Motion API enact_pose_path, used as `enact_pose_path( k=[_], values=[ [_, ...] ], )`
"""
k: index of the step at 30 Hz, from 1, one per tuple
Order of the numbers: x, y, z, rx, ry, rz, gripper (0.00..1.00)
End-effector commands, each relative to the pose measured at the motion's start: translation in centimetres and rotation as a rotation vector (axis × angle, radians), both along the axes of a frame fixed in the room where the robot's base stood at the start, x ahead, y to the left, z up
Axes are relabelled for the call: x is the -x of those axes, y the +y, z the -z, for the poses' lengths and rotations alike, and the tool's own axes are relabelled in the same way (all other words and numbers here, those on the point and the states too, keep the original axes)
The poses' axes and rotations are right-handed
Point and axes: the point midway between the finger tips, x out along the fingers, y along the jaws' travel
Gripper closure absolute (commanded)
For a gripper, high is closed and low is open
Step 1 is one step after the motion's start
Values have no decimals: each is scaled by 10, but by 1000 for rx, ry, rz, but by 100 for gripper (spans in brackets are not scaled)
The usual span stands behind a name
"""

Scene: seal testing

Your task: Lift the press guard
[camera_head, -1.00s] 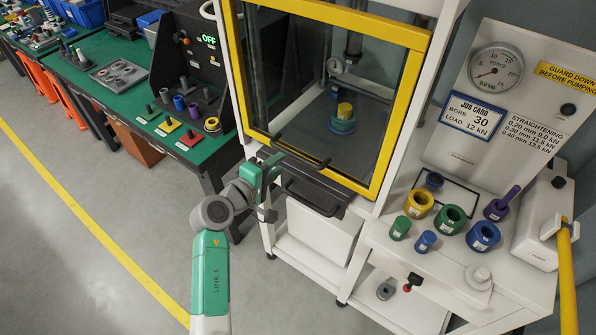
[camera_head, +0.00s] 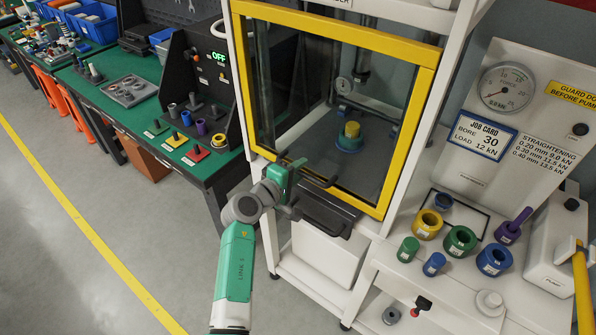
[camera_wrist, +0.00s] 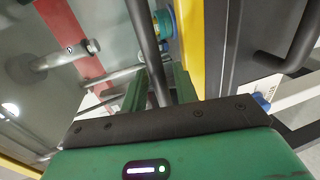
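The press guard (camera_head: 412,118) is a clear panel in a yellow frame on the front of the white press. It is down, covering the opening. A dark bar handle (camera_head: 311,178) runs along its lower edge. My gripper (camera_head: 293,168) is at the left part of this handle. In the wrist view, the handle bar (camera_wrist: 147,45) passes between the two green fingers (camera_wrist: 160,90). I cannot tell whether the fingers touch it. Behind the panel, a blue-green ring with a yellow piece (camera_head: 350,137) stands on the press bed.
A dark tray-like part with a handle (camera_head: 325,215) sits just below the guard. A white side bench (camera_head: 400,285) at right holds several coloured rings and a yellow pump lever (camera_head: 582,285). A green workbench (camera_head: 120,120) stands at left. The floor in front is clear.

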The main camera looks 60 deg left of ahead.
Motion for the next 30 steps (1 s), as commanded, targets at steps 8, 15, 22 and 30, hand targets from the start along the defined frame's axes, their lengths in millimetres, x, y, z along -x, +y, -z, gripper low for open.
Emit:
enact_pose_path(
  k=[8, 15, 22, 30],
  values=[
    [0, 0, 0, 0, 0, 0, 100],
    [0, 0, -17, 0, -1, 1, 100],
    [0, 0, -80, -2, -2, 0, 100],
    [0, 0, -172, -1, -3, 1, 100]
  ],
)
